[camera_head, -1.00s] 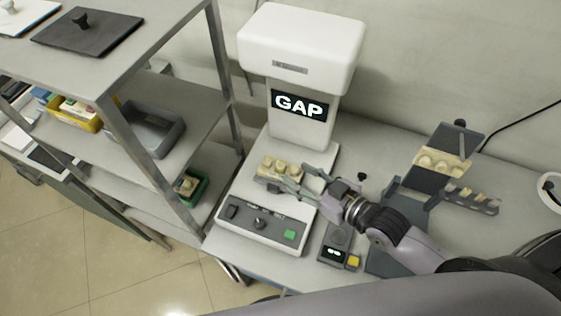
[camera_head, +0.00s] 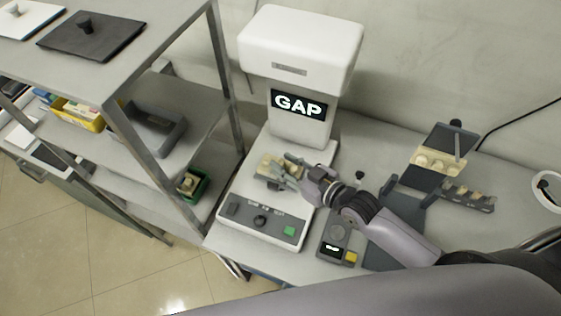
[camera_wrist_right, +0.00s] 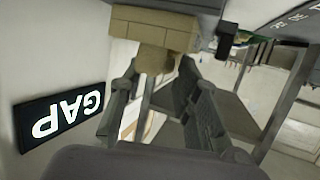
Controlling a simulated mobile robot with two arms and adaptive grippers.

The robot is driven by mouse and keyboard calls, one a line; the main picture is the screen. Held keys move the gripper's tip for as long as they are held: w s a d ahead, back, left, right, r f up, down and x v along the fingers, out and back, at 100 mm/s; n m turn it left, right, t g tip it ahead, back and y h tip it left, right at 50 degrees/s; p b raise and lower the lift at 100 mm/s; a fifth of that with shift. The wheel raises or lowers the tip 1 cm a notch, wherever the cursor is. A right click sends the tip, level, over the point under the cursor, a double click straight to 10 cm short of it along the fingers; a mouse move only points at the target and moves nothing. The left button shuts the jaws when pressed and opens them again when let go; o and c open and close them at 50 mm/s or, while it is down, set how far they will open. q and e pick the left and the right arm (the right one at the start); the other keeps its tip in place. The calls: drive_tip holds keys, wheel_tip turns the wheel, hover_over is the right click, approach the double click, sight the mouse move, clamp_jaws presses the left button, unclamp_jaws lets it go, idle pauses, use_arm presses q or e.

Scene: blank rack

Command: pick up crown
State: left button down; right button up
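A cream dental model (camera_head: 265,163) with tooth shapes sits on the white scanner's plate in the head view. My right gripper (camera_head: 281,171) is over this model, its fingers partly covering it. In the right wrist view, the tan model block (camera_wrist_right: 152,32) is at the top, with a tooth-shaped piece, likely the crown (camera_wrist_right: 154,60), sticking out of it. My right gripper's fingers (camera_wrist_right: 163,72) stand apart on either side of this piece, with a gap showing at the right finger. Contact is hard to tell. My left gripper is not in view.
The white scanner with a GAP display (camera_head: 299,104) rises behind the model. A small control box (camera_head: 336,240) is in front. A stand with another cream tooth model (camera_head: 436,161) and a dark slotted rack (camera_head: 467,197) are at the right. A metal shelf (camera_head: 175,100) stands close on the left.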

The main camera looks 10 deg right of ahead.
drive_tip(key=shift+f, duration=0.1)
drive_tip(key=c, duration=0.3)
drive_tip(key=shift+c, duration=0.5)
